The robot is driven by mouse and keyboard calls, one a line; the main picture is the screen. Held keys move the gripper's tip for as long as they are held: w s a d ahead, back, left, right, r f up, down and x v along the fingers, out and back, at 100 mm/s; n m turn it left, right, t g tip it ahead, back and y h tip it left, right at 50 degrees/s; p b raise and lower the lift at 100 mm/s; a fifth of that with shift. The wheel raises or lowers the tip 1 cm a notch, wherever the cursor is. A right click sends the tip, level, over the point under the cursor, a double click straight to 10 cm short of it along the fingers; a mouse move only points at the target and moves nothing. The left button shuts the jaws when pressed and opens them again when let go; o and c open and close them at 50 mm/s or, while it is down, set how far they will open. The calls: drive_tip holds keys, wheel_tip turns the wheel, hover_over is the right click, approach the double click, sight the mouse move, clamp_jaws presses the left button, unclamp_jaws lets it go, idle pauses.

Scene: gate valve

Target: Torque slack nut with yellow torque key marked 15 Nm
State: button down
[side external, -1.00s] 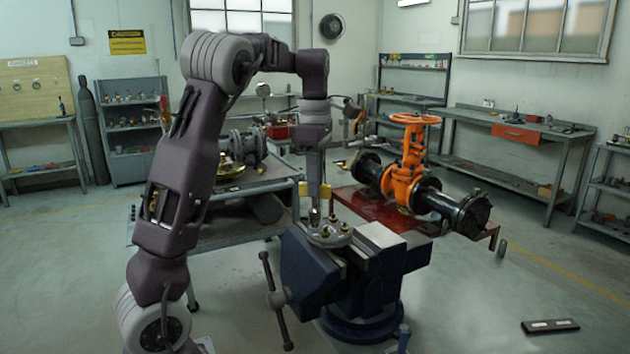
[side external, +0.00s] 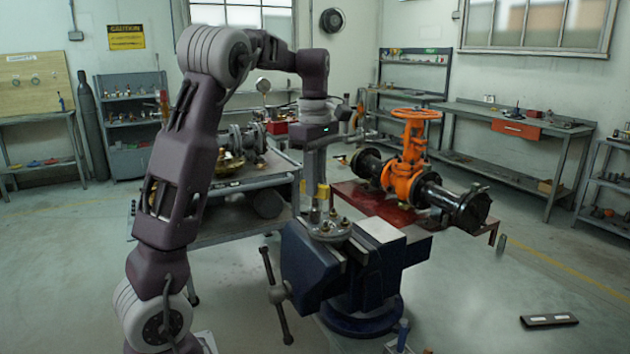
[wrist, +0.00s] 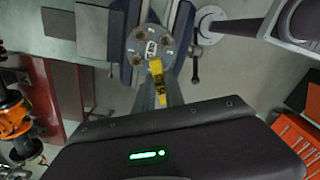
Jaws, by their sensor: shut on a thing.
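My gripper (side external: 317,188) is shut on the yellow torque key (side external: 322,190), which it holds upright above the flange (side external: 328,228). In the wrist view the yellow key (wrist: 157,78) reaches over the near edge of the round flange (wrist: 150,45); its marking is too small to read. Several brass-coloured nuts and studs stand on the flange, with one nut (wrist: 167,50) beside the key's end. The key's lower end is at the flange's left part in the side view. I cannot tell whether it sits on a nut, or which nut is slack.
The flange is in a blue vise (side external: 315,265) with a long handle (side external: 277,293) at its left. An orange gate valve (side external: 408,170) on black pipe stands on a red table behind right. A cart (side external: 215,215) with parts stands behind left.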

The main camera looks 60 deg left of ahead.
drive_tip(key=m, duration=0.3)
drive_tip(key=shift+m, duration=0.4)
drive_tip(key=shift+m, duration=0.7)
drive_tip(key=shift+m, duration=1.2)
drive_tip(key=shift+n, duration=0.3)
drive_tip(key=shift+r, duration=2.25)
